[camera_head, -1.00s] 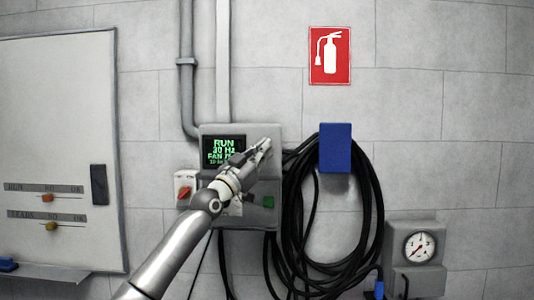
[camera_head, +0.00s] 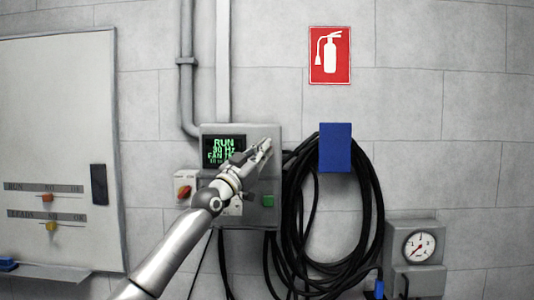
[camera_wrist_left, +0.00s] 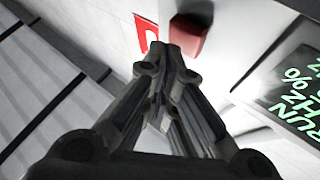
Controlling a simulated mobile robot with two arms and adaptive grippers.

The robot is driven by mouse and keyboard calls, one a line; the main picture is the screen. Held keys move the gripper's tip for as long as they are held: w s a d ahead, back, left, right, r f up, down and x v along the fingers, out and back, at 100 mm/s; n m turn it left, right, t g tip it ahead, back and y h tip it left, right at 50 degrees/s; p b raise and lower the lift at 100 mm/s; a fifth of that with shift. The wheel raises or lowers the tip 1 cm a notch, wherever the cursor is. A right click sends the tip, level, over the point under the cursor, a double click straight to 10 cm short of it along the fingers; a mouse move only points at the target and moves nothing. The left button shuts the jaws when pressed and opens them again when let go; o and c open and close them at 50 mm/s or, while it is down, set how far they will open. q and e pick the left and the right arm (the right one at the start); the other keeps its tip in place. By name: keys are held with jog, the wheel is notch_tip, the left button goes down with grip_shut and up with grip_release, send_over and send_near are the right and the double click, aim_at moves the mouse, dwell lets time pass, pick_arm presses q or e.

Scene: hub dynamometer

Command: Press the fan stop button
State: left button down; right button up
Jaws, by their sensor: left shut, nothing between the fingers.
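The grey fan control box (camera_head: 262,212) is on the wall, with a lit green display (camera_head: 221,150) reading RUN and 30 Hz. A green button (camera_head: 268,201) sits at its lower right. My left gripper (camera_head: 266,147) is shut and empty in front of the box's upper right. In the left wrist view a red button (camera_wrist_left: 190,38) stands just beyond the closed fingertips (camera_wrist_left: 170,55); I cannot tell whether they touch. The display (camera_wrist_left: 300,95) is at the right there. In the head view the gripper hides the red button. My right gripper is not in view.
A red rotary switch (camera_head: 185,191) is left of the box. Coiled black cable (camera_head: 376,215) hangs from a blue holder (camera_head: 336,148) on the right. A gauge (camera_head: 419,246) is at lower right and a whiteboard (camera_head: 60,120) at left.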

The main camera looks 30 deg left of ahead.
pick_arm(q)
jog(key=shift+w+a, duration=0.2)
jog(key=shift+w+f+b, duration=0.1)
jog(key=shift+w+b, duration=0.15)
jog(key=shift+b, duration=0.7)
dwell(0.9)
jog(key=shift+s+d+p, duration=0.2)
jog(key=shift+s+p, duration=0.4)
jog(key=shift+p, duration=0.8)
jog(key=s+d+b, duration=0.3)
jog(key=s, duration=0.2)
